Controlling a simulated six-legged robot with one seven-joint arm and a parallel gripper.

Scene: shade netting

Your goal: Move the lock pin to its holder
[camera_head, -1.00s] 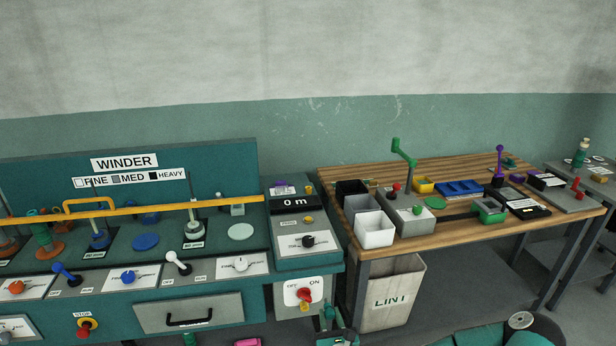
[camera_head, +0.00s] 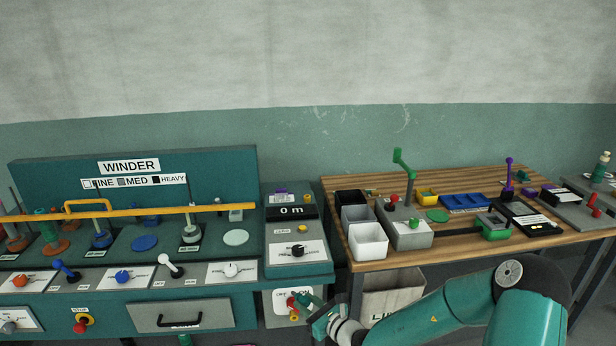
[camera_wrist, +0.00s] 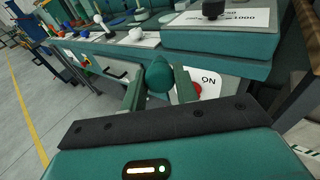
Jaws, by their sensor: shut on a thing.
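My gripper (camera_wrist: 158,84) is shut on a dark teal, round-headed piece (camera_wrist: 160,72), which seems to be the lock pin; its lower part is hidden. In the head view, my gripper (camera_head: 314,310) is low at the right end of the winder, in front of the white OFF/ON switch plate (camera_head: 274,301). A red knob (camera_head: 291,302) on the plate is close to the fingers and partly covered. The plate also shows behind the right finger in the wrist view (camera_wrist: 212,82). I cannot tell which part is the pin's holder.
The teal winder (camera_head: 240,285) carries levers, dials and a yellow bar (camera_head: 150,211). A wooden bench (camera_head: 440,258) stands at right with grey, black and white bins, a green crank (camera_head: 402,163) and blue trays. My arm crosses before the bench and partly hides a bin below it.

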